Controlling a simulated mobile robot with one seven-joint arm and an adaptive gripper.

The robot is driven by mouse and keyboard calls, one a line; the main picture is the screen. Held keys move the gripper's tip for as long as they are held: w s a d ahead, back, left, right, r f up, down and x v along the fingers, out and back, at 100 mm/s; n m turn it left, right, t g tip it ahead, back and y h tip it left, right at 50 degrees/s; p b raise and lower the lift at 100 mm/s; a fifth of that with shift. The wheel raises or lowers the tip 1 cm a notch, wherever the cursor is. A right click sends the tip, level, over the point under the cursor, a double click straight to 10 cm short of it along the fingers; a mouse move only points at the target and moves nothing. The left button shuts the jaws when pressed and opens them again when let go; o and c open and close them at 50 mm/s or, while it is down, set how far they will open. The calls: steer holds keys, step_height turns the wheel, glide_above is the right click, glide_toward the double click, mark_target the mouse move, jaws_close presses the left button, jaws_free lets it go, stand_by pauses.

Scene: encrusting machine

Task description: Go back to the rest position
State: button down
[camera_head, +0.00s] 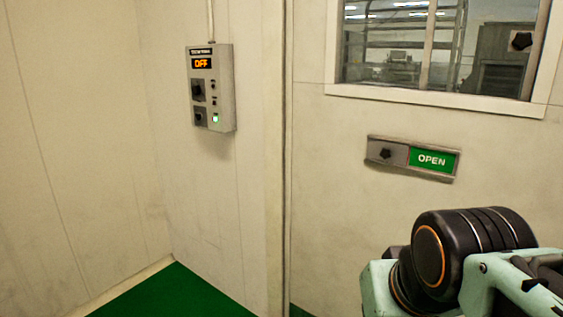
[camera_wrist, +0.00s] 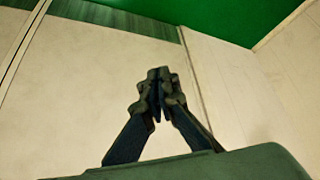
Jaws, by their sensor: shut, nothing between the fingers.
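My gripper (camera_wrist: 158,82) shows in the wrist view, with its two dark fingers together and nothing between them. It points toward a pale wall and the green floor, and it touches nothing that I can see. In the head view, part of my arm, black and pale green, fills the lower right corner. The gripper itself is not visible in that view.
A grey control box (camera_head: 211,88) reading "OFF" hangs on the wall at left. A sign plate (camera_head: 412,158) with a knob and a green "OPEN" label is on the right-hand panel, below a window (camera_head: 440,45). Green floor (camera_head: 175,295) is clear at lower left.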

step_height(320, 180, up, 17)
steer(key=s+a+p, duration=0.1)
steer(key=s+p, duration=0.1)
steer(key=p, duration=1.6)
steer(key=shift+s+f+g, duration=0.2)
steer(key=shift+s+g, duration=0.05)
steer(key=shift+g, duration=0.15)
